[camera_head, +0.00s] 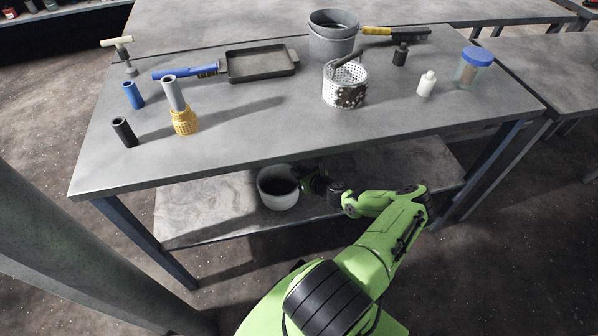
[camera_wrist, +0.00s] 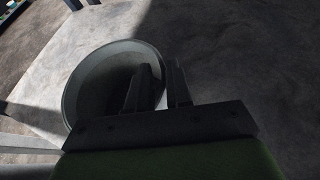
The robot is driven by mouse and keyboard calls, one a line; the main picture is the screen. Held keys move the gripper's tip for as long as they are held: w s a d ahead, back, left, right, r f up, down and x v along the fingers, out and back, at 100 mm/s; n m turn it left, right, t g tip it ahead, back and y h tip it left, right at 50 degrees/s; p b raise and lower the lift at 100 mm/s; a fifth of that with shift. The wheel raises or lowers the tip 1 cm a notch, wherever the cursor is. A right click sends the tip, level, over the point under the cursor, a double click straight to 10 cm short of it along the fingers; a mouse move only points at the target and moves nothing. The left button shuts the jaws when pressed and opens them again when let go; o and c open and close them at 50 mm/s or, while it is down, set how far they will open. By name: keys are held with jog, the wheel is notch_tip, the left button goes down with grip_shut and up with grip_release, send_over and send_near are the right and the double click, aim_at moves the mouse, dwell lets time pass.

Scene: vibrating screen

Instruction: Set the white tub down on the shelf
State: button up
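The white tub (camera_head: 279,197) is upright at the lower shelf, under the table top. I cannot tell whether its base touches the shelf. The lower shelf (camera_head: 190,205) is a grey board with bare room on both sides of the tub. My gripper (camera_head: 303,184) reaches in from the right to the tub's right rim. In the wrist view, the tub (camera_wrist: 88,85) shows its open, dark inside. One finger of my gripper (camera_wrist: 162,76) is inside the tub and the other is outside, close together with the wall between them. The pinch itself is partly hidden.
The table top (camera_head: 250,130) hangs over the back of the shelf. It holds a black tray (camera_head: 262,64), a grey bucket (camera_head: 333,40), a perforated basket (camera_head: 345,85) and a blue-lidded jar (camera_head: 473,68). Table legs (camera_head: 150,243) stand at the shelf's ends.

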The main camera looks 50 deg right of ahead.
jog(key=shift+o, duration=0.4)
jog(key=shift+r, duration=0.15)
jog(key=p+v, duration=0.4)
jog(key=v, duration=0.8)
